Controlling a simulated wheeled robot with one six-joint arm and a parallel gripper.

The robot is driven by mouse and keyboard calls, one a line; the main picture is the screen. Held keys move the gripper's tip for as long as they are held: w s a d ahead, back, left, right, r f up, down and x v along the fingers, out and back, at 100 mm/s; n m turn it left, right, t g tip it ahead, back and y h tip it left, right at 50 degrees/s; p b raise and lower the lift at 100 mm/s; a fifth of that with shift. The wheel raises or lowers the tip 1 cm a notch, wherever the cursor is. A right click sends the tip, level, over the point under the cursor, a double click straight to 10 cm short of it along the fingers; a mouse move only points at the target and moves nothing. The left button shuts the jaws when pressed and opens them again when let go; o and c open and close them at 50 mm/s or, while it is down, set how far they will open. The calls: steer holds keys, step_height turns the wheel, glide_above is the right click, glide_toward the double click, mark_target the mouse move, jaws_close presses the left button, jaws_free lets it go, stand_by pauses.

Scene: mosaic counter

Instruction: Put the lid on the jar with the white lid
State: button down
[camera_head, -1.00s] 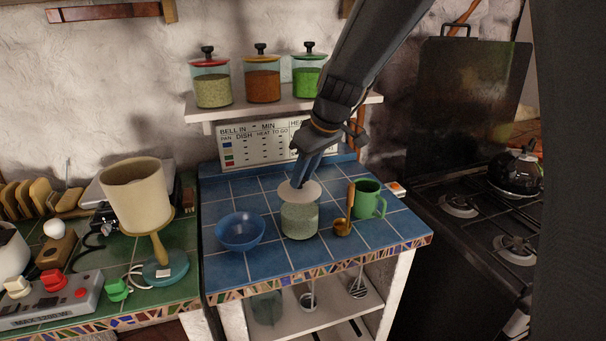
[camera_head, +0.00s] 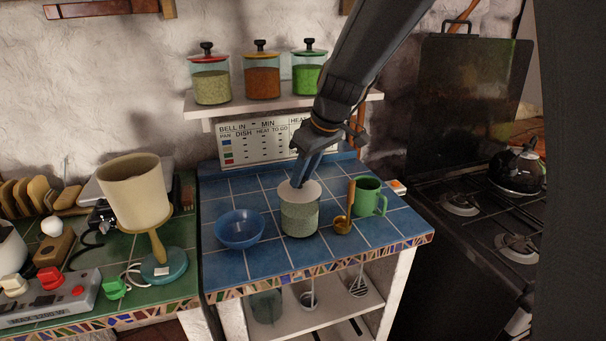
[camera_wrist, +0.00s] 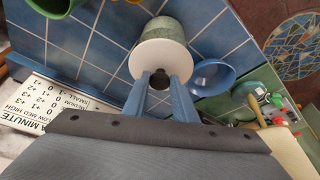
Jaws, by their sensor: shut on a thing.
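The white lid (camera_head: 299,192) is a flat round disc. My gripper (camera_head: 297,181) is shut on it from above, and the fingers hide its knob in the head view. The glass jar (camera_head: 299,219) with pale green contents stands upright on the blue tiled counter, directly under the lid. The lid appears to sit at the jar's mouth; I cannot tell whether it is fully seated. In the wrist view, the lid (camera_wrist: 158,61) is between the fingertips of my gripper (camera_wrist: 160,78), and the jar (camera_wrist: 163,28) shows behind it.
A blue bowl (camera_head: 240,229) stands left of the jar. Three lidded jars, including an orange-filled one (camera_head: 262,82), sit on the shelf behind. The counter's front strip is clear.

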steer(key=c, duration=0.9)
jaws_free()
steer(key=shift+r, duration=0.1)
steer(key=shift+r+p, duration=2.2)
steer(key=shift+r, duration=1.25)
